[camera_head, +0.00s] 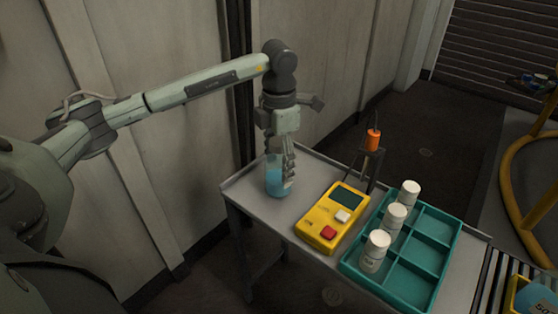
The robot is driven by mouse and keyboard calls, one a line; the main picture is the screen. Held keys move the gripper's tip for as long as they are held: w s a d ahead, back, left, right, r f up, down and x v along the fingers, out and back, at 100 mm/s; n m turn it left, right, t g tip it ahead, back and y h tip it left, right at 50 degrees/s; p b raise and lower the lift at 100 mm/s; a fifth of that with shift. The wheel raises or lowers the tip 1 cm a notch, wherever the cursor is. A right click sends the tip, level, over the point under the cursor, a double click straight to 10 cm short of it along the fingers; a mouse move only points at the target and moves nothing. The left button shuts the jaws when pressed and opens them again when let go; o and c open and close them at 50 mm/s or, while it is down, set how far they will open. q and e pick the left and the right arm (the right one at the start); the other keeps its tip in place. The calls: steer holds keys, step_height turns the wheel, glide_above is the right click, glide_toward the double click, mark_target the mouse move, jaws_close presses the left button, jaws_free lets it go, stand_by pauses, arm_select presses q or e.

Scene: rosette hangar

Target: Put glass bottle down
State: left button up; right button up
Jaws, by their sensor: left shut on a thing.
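The glass bottle (274,186) is clear with blue liquid in it. It is upright at the left end of the grey metal table (247,191), left of the yellow device. I cannot tell whether its base touches the table top. My left gripper (286,174) reaches down from above and is shut on the bottle, its fingers covering the bottle's right side and upper part. My right gripper is not in view.
A yellow device (318,217) with a screen and buttons lies right of the bottle. A teal divided tray (408,277) holds white bottles (375,252). An orange-topped tool (372,140) stands at the table's back edge. A roller conveyor (490,285) is at right.

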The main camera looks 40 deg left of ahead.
mark_target(280, 141)
arm_select(q)
steer(key=shift+f, duration=0.1)
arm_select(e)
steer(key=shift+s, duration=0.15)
arm_select(q)
steer(key=o, duration=1.4)
steer(key=shift+o, duration=0.2)
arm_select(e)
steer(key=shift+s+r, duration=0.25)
arm_select(q)
step_height(280, 141, up, 11)
steer(key=shift+r, duration=0.65)
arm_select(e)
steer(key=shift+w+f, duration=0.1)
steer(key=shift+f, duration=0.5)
